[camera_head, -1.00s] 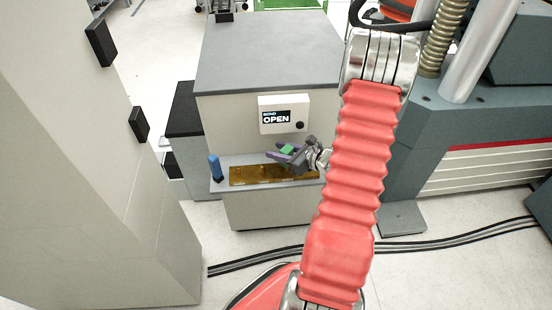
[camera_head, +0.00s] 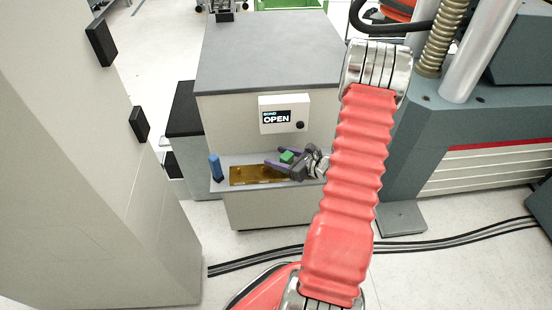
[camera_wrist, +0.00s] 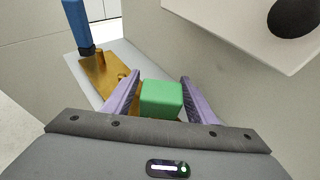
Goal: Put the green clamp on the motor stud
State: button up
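The green clamp (camera_head: 287,157) shows as a small green block between the purple fingers of my gripper (camera_head: 273,157). In the wrist view the green clamp (camera_wrist: 161,98) sits between the two fingers (camera_wrist: 161,80), and it has moved along with them. My gripper is above the right part of a brass plate (camera_head: 240,176). The brass plate (camera_wrist: 92,70) has small raised brass parts at its far end in the wrist view. I cannot tell which part is the motor stud. The clamp's underside is hidden.
A blue post (camera_head: 215,167) stands at the plate's left end. A grey cabinet (camera_head: 270,60) rises behind the ledge, with a panel (camera_head: 284,114) reading "OPEN" above my gripper. A large machine (camera_head: 470,150) stands at right. Cables (camera_head: 430,240) cross the floor.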

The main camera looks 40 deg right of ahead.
jog(key=shift+r, duration=0.1)
jog(key=v, duration=1.2)
jog(key=shift+r, duration=0.1)
dwell(0.7)
jog(key=shift+a, duration=0.1)
jog(key=w+a+r+n+g+y, duration=0.1)
jog(key=a+r+n+g+y, duration=0.15)
jog(key=a+r+n, duration=0.35)
jog(key=w+a+r+n+g+y, duration=0.1)
jog(key=a+r+n+g, duration=0.2)
jog(key=a, duration=0.6)
jog(key=w+a+r+n+g+y, duration=0.1)
jog(key=a+r+n+g, duration=0.15)
jog(key=a+n, duration=0.45)
jog(key=s+a+r+n+h, duration=0.7)
jog(key=s+a+r+n, duration=0.3)
jog(key=r+n, duration=0.4)
jog(key=a+n, duration=0.1)
jog(key=n, duration=0.2)
jog(key=shift+n, duration=0.4)
